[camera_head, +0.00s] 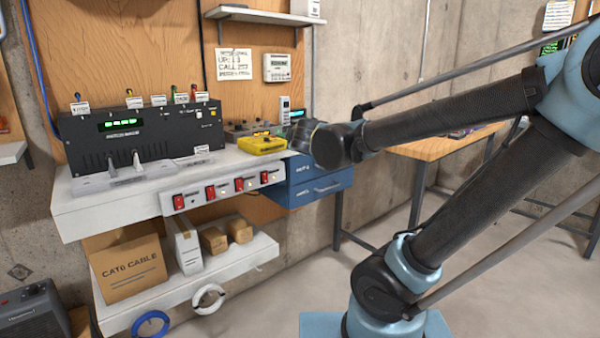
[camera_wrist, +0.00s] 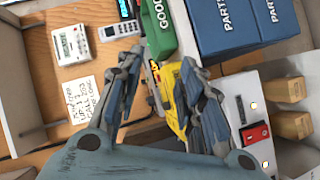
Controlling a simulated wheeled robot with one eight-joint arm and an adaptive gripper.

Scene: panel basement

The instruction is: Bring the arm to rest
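My arm reaches from the right over the floor to the shelf in the head view. My gripper (camera_head: 297,131) is at its end, mostly hidden behind the wrist, by the right end of the white shelf (camera_head: 95,218). In the wrist view my gripper (camera_wrist: 161,60) has its two fingers spread apart with nothing between the tips.
Blue parts drawers (camera_head: 318,187) hang under the gripper. A black panel box (camera_head: 140,135) and a red-switch strip (camera_head: 222,189) are at left. A green box (camera_wrist: 158,25) shows in the wrist view. A wooden table (camera_head: 440,150) stands behind my arm. The floor is clear at centre.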

